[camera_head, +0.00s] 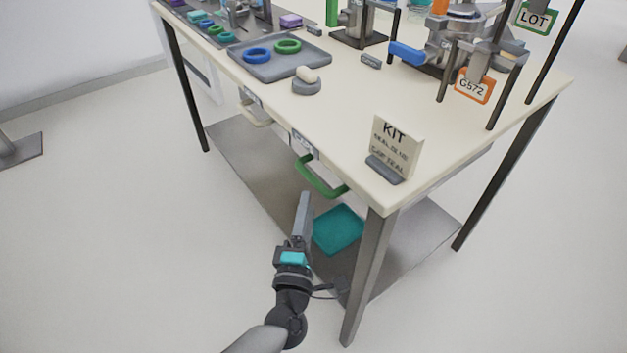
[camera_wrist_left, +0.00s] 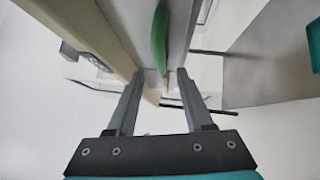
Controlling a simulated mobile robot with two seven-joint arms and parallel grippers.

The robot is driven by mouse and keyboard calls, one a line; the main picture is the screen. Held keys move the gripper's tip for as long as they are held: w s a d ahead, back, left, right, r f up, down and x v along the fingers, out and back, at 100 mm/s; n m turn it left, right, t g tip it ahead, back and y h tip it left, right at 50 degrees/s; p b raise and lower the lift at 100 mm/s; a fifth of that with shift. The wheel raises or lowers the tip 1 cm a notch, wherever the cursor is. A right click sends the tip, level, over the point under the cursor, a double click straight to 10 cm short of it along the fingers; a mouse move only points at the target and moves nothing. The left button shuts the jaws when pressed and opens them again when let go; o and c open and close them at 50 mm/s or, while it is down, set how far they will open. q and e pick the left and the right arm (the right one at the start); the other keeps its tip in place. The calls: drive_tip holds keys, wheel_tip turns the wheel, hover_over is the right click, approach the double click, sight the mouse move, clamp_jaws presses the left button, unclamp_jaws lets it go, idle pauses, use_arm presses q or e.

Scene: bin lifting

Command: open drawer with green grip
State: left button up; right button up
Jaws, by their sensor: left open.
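The green grip (camera_head: 321,181) is a bow-shaped handle below the front edge of the workbench, under a small label plate. The drawer front behind it is mostly hidden under the tabletop. My left gripper (camera_head: 304,198) is just below and in front of the green grip, close to its left part. In the left wrist view the two fingers of the gripper (camera_wrist_left: 158,72) stand apart with nothing between them. The green grip (camera_wrist_left: 160,42) shows there beyond the fingertips, roughly in line with the gap. I see no contact. My right gripper is not in view.
A cream grip (camera_head: 255,114) hangs farther left along the same edge. The tabletop (camera_head: 345,115) carries a KIT sign (camera_head: 394,150), a grey tray (camera_head: 279,60) with rings, and fixtures. A table leg (camera_head: 367,270) stands right of my left arm. A teal mat (camera_head: 338,229) lies on the lower shelf.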

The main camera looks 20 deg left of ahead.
sight(313, 176)
use_arm(q)
drive_tip(key=shift+w+a+r+b, duration=0.15)
drive_tip(key=shift+w+b, duration=0.1)
drive_tip(key=shift+w, duration=1.05)
drive_tip(key=shift+w+a+r+b, duration=0.2)
drive_tip(key=shift+w, duration=1.15)
drive_tip(key=shift+w+a+r+b, duration=0.15)
drive_tip(key=shift+w+b, duration=0.1)
drive_tip(key=shift+w, duration=1.05)
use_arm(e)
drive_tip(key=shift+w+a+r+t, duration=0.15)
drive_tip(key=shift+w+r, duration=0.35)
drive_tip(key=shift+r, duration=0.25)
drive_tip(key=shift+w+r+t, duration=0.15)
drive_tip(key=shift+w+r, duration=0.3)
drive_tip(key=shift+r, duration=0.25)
use_arm(q)
clamp_jaws()
